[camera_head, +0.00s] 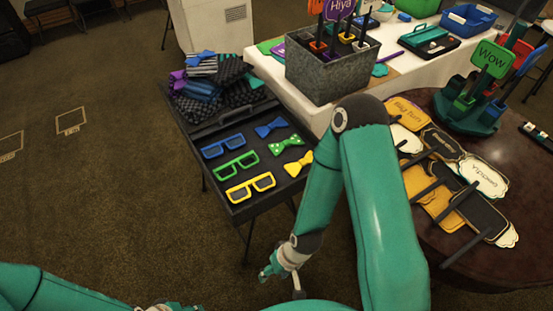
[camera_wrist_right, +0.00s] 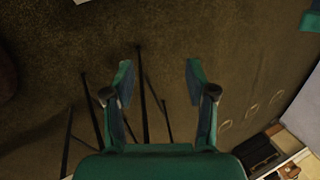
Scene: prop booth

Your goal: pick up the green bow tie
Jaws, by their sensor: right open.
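The green bow tie (camera_head: 286,145) with light spots lies flat on the dark tray table, between a blue bow tie (camera_head: 271,127) above it and a yellow bow tie (camera_head: 298,164) below it. My right gripper (camera_head: 283,281) hangs beyond the table's near edge, below and apart from the bow tie. In the right wrist view my right gripper (camera_wrist_right: 159,72) has its two fingers spread with nothing between them, over bare carpet. The bow tie does not show there. My left gripper is mostly cut off at the bottom edge of the head view.
Blue, green and yellow glasses (camera_head: 250,187) lie left of the bow ties on the dark table (camera_head: 222,182). A pile of folded cloths (camera_head: 212,82) is behind. A grey box (camera_head: 325,72) of signs stands behind right. A round table (camera_head: 487,258) with signs is right.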

